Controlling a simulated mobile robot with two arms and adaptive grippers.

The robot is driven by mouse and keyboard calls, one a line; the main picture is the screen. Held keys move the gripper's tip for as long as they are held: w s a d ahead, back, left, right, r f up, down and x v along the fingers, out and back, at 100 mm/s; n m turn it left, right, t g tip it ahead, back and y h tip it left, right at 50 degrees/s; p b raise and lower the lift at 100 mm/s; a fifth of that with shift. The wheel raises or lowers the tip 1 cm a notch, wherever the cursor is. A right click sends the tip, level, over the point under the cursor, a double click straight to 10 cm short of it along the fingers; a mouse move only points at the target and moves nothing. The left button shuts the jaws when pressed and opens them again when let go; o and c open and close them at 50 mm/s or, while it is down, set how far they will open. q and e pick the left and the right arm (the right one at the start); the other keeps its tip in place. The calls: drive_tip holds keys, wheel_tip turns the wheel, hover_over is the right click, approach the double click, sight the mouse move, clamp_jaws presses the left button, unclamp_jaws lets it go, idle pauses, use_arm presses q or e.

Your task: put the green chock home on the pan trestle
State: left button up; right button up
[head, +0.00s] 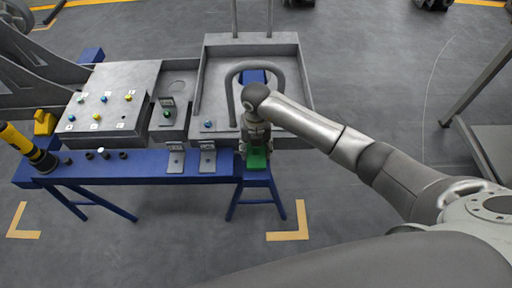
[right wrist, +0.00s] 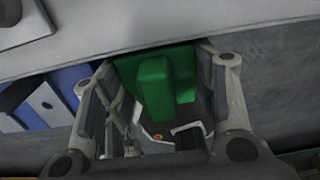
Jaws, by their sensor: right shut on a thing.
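The green chock (head: 258,160) is held in my right gripper (head: 256,151), just in front of the grey pan's near edge and over the blue trestle (head: 257,184). In the right wrist view the chock (right wrist: 155,88) is a stepped green block between the two fingers of the right gripper (right wrist: 154,76), which is shut on it. A pale grey edge lies right behind it there. The trestle's top is largely hidden by the gripper and chock; whether the chock touches it I cannot tell. My left gripper is not in view.
The grey pan (head: 208,42) has a bent tube inside. A grey box with coloured knobs (head: 140,76) and a long blue bench (head: 130,172) stand to the left. A yellow-and-black tool (head: 28,146) is at the bench's left end. Floor in front is clear.

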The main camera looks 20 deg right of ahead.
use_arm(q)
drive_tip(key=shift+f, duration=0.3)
use_arm(e)
drive_tip(key=shift+f, duration=0.4)
use_arm(q)
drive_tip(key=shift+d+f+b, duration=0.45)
drive_tip(key=shift+b, duration=0.35)
use_arm(e)
drive_tip(key=shift+f, duration=0.75)
drive_tip(key=o, duration=1.2)
wheel_tip(320, 180, up, 8)
drive_tip(key=shift+f, duration=0.1)
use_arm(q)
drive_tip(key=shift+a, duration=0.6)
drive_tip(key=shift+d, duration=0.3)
